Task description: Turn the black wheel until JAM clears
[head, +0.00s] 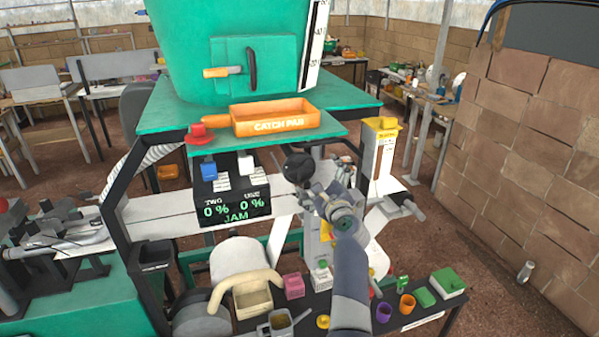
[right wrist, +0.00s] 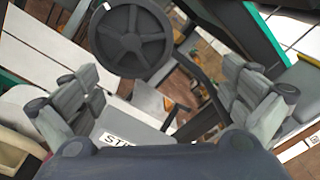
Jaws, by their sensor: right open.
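The black wheel (head: 298,167) is on the front of the machine under the green shelf, right of the display. It also shows at the top of the right wrist view (right wrist: 132,40), as a round disc with a central hub. The dark display (head: 236,208) reads TWO 0 %, ONE 0 % and JAM in green. My right gripper (head: 326,192) is just below and right of the wheel in the head view. Its fingers are spread wide and empty in the right wrist view (right wrist: 163,88), with the wheel beyond them and apart from them. My left gripper is not seen.
An orange catch pan (head: 272,124) sits on the green shelf above the wheel. A red knob (head: 200,134) and a blue switch (head: 208,169) are to the left. A yellow-topped box (head: 379,150) stands close on the right. Small tubs and blocks line the dark bench below.

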